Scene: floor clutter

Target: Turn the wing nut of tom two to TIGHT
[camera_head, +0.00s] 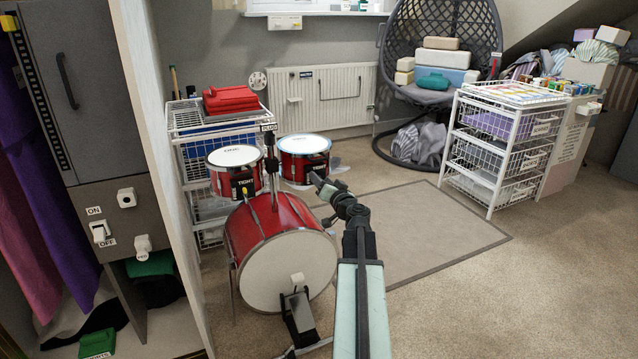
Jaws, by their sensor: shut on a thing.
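The red right-hand tom (303,158), which I take as tom two, stands on the drum kit with its white head up and a black TIGHT label (308,168) on its front. My gripper (315,180) reaches from the lower right to the bottom of that label. It is shut on the wing nut there, which its jaws hide, so I cannot tell the nut's angle. The left tom (234,168) has its own TIGHT label and a small yellow wing nut.
A red bass drum (281,255) with a pedal (298,318) stands below the toms. A white wire rack (190,125) is behind left, a cabinet (75,95) far left. A grey mat (415,230) lies clear to the right, before a basket trolley (500,150).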

